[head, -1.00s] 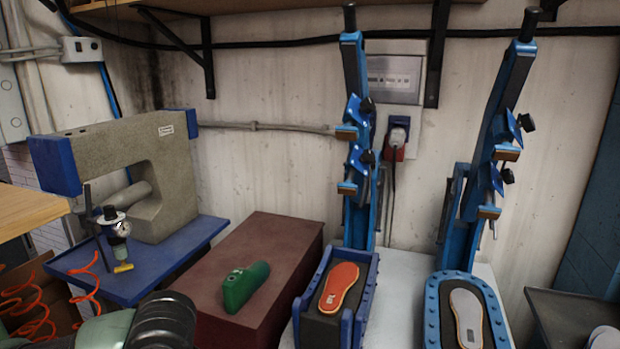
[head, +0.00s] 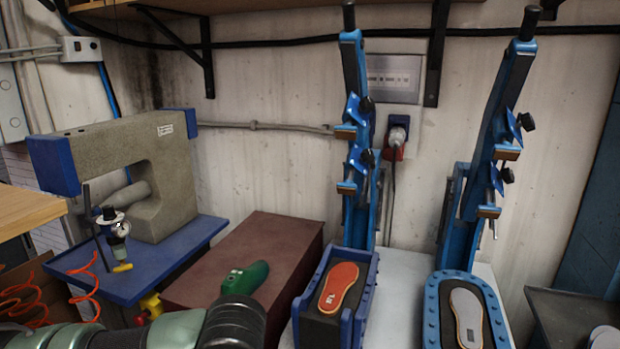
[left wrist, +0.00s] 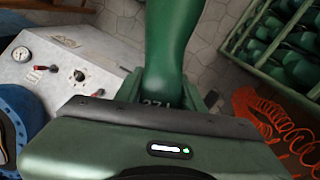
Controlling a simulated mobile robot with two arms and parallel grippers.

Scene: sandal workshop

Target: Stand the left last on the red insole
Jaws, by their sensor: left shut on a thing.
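The green left last (left wrist: 172,40), marked 37 L, is in the left wrist view, held between the fingers of my left gripper (left wrist: 165,92). In the head view that gripper and the held last are out of frame; only my left arm shows at the bottom. The red insole (head: 338,287) lies flat on the dark pad of the blue-framed press, right of the brown box, with nothing on it. Another green last (head: 246,277) stands on the brown box, its lower part hidden by my arm. My right gripper is not in view.
The brown box (head: 268,236) sits just left of the red insole's press (head: 372,284). A second blue press holds a grey insole (head: 466,317) on the right. Tall blue arms stand behind both presses. The left wrist view shows a green crate (left wrist: 268,72) of lasts and orange hose.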

